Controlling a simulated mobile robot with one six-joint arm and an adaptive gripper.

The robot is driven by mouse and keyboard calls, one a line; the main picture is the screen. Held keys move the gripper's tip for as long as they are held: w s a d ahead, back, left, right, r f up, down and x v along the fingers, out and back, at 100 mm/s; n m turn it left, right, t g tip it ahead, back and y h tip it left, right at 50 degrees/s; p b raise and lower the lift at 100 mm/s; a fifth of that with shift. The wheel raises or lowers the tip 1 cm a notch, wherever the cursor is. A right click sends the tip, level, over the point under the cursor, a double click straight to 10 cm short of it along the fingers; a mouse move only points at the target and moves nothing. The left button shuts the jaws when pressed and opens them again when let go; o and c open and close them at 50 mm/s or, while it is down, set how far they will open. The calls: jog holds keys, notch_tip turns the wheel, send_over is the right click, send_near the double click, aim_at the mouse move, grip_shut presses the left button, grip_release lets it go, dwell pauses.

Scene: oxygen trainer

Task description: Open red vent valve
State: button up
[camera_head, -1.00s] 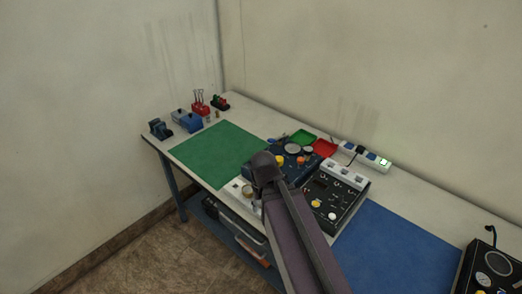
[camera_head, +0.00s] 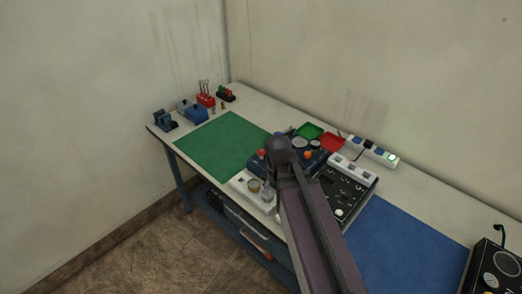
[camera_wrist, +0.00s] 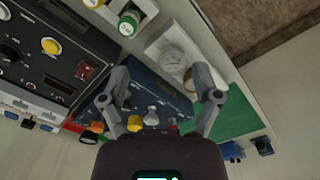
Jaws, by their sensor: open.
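A small red knob (camera_head: 262,153), which looks like the red vent valve, shows on the left end of the blue panel (camera_head: 255,163) in the head view. It is just left of my dark wrist, which hides the panel's middle. In the wrist view, my gripper (camera_wrist: 160,82) is open and empty, its two fingers apart over the blue panel (camera_wrist: 150,92).
A black panel (camera_head: 345,190) with knobs stands right of the blue one. A white unit with a round gauge (camera_head: 254,185) stands at the front. Green (camera_head: 308,132) and red (camera_head: 333,143) trays lie behind. The green mat (camera_head: 222,143) and blue mat (camera_head: 405,245) are clear.

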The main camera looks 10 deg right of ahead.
aim_at(261, 150)
jog(key=w+r+m+p, duration=0.3)
jog(key=w+m, duration=0.3)
jog(key=w, duration=0.7)
jog(key=w+r+m+p, duration=0.3)
jog(key=w+m, duration=0.3)
jog(key=w, duration=0.8)
jog(key=shift+d+r+m, duration=0.15)
jog(key=shift+r+m, duration=0.2)
jog(key=shift+m, duration=0.05)
jog(key=shift+w+f, duration=0.1)
jog(key=shift+f, duration=0.05)
notch_tip(261, 150, down, 14)
jog(key=b, duration=1.3)
jog(key=shift+r, duration=0.25)
grip_shut()
